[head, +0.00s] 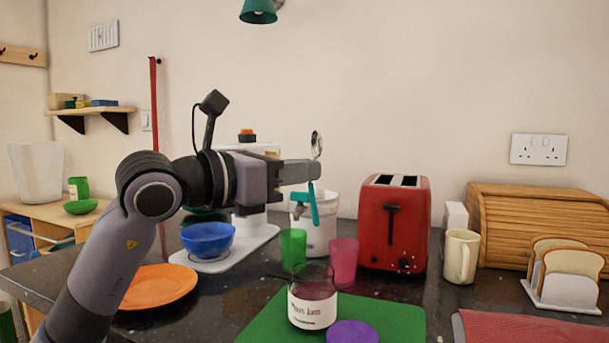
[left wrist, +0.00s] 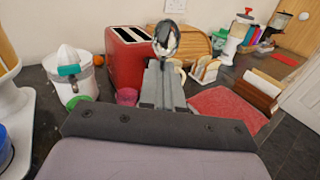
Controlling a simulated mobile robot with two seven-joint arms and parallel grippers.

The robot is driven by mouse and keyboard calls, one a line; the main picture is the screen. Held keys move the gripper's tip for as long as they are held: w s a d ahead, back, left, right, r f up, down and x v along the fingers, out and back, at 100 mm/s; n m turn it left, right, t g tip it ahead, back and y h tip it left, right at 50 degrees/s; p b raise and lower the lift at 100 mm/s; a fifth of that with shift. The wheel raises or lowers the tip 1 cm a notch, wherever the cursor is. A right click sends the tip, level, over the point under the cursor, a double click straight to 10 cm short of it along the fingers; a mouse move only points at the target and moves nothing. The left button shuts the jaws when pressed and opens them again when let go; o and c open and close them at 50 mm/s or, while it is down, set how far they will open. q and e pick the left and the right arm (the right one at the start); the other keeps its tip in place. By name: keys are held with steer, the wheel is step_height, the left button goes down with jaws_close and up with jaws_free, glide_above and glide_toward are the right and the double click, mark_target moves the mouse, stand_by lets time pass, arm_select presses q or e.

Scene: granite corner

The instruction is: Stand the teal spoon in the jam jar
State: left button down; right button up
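The teal spoon (head: 313,205) is held upright in my left gripper (head: 314,171), with its metal bowl up and its teal handle hanging below the fingers. In the left wrist view the spoon's bowl (left wrist: 166,38) shows beyond the closed fingers (left wrist: 162,82); the handle is hidden there. The jam jar (head: 312,305) is glass with a white label and dark jam, upright on a green mat (head: 390,311). A purple lid (head: 352,332) lies beside it. The spoon is well above and behind the jar, apart from it. My right gripper is not in view.
A green cup (head: 293,250) and a pink cup (head: 343,262) stand behind the jar, near a white juicer (head: 322,235). A red toaster (head: 394,225) is to the right. An orange plate (head: 160,286) and blue bowl (head: 207,239) are to the left.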

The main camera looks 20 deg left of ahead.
mark_target(310, 196)
arm_select(q)
steer(key=shift+f+b, duration=1.25)
steer(key=shift+f, duration=0.7)
step_height(310, 196, down, 8)
steer(key=b, duration=0.6)
steer(key=shift+b, duration=0.4)
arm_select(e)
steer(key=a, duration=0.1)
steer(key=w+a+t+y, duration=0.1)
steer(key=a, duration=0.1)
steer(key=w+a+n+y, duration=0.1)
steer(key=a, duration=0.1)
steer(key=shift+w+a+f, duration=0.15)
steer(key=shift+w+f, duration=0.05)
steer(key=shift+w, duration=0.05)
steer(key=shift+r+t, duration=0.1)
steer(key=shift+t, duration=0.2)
arm_select(q)
steer(key=c, duration=1.2)
jaws_free()
steer(key=shift+c, duration=0.2)
